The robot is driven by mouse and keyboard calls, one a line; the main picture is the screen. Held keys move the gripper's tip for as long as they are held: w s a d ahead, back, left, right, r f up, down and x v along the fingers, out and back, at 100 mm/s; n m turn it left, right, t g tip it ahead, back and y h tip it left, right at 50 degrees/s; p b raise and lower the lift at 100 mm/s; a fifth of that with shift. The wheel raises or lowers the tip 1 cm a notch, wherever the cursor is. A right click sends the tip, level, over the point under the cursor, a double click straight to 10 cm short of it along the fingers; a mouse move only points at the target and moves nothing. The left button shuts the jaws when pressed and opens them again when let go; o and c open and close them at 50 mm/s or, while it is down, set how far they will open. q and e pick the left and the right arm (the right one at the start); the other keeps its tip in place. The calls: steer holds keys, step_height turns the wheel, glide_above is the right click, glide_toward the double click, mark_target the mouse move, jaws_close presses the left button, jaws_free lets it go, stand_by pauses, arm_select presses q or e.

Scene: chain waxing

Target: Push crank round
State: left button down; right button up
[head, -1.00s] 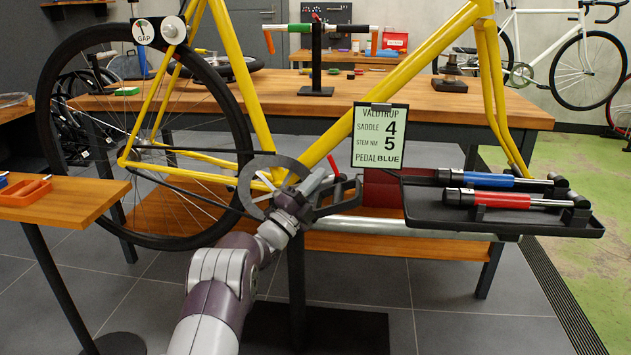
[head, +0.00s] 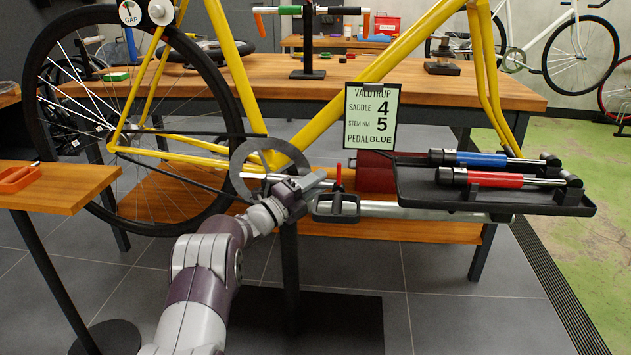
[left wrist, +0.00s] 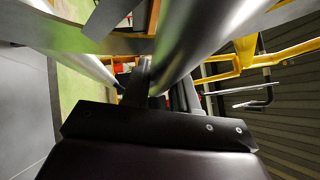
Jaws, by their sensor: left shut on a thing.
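The yellow bicycle frame (head: 345,98) carries a dark round chainring (head: 240,172) low at its middle. The silver crank reaches right from there, partly hidden by my left gripper, to a black pedal (head: 336,217), which sits lower right of the chainring. My left gripper (head: 312,184) is at the crank beside the pedal, shut on the crank; the exact contact is hard to see. In the left wrist view, a dark finger (left wrist: 138,82) stands among large silver surfaces. My right gripper is not in view.
A black tray (head: 420,196) with a blue and a red tool lies right of the pedal, above a silver bar (head: 420,211). A label card (head: 370,116) hangs on the frame. A wooden side table (head: 60,195) stands at left. The rear wheel (head: 30,120) is behind it.

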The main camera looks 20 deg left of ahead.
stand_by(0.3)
arm_select(q)
steer(key=c, duration=1)
jaws_free()
steer(key=shift+o, duration=0.2)
steer(key=shift+s+a+p, duration=0.3)
steer(key=shift+s+p, duration=0.05)
steer(key=p+v, duration=0.4)
steer(key=v, duration=0.7)
steer(key=shift+s+a+f, duration=0.15)
steer(key=shift+s+f, duration=0.05)
steer(key=shift+s, duration=0.1)
